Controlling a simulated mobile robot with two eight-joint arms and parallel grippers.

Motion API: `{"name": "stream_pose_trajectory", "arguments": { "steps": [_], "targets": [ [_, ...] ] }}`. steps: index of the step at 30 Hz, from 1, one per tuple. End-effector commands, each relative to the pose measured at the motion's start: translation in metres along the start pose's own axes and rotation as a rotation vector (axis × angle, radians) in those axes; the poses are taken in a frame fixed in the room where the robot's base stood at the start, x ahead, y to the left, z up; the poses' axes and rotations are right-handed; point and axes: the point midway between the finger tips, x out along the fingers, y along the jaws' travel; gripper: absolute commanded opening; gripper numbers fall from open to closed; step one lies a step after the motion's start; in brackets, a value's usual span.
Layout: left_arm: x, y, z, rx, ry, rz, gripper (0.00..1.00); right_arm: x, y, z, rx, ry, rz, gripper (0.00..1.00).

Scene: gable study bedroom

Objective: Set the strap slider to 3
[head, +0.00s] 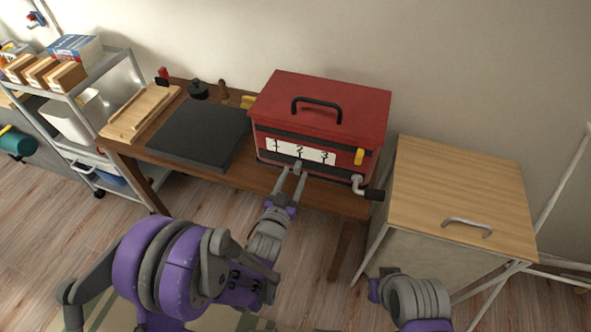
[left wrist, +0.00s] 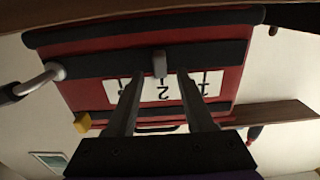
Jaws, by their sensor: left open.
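A red box (head: 320,112) with a black handle on its lid stands on the wooden bench. Its front has a white scale (head: 300,151) marked 1, 2 and 3, and a dark strap. The scale appears upside down in the left wrist view (left wrist: 163,92). The grey strap slider (left wrist: 160,63) sits on the strap in line with the 2. My left gripper (head: 294,171) is open in front of the box; in the left wrist view its fingers (left wrist: 158,78) lie on either side of the slider, with gaps. My right arm shows at the bottom, but its fingers do not.
A yellow tab (head: 359,156) and a crank with a dark grip (head: 374,194) are at the box's right. A dark slab (head: 200,134) lies on the bench (head: 235,177) to the left. A wooden-topped cabinet (head: 460,190) stands to the right, and a shelf cart (head: 125,75) at far left.

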Motion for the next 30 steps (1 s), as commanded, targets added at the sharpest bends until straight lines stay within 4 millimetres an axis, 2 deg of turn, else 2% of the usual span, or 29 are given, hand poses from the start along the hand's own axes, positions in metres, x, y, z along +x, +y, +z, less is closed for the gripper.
{"name": "stream_pose_trajectory", "arguments": {
  "steps": [3,6,15,17,24,30],
  "targets": [
    [0.015,0.0,0.0,-0.001,0.0,0.0,0.53,-0.001,0.0,-0.001,0.0,0.0,0.0,0.0],
    [0.021,0.0,0.0,-0.001,0.0,0.0,0.53,-0.002,0.0,-0.001,0.0,0.001,0.0,0.0],
    [0.024,0.0,0.0,-0.001,0.0,0.0,0.53,-0.002,0.0,-0.001,0.0,0.001,0.0,0.0],
    [0.024,0.0,0.0,0.0,0.0,0.0,0.45,-0.002,0.0,-0.001,0.0,0.001,0.0,0.0],
    [0.024,0.0,0.0,0.0,0.0,0.0,0.02,-0.002,0.0,-0.001,0.0,0.001,0.0,0.0],
    [0.024,0.0,0.0,0.0,0.0,-0.001,0.0,-0.002,0.0,-0.001,0.0,0.001,0.0,0.0]
  ]
}}
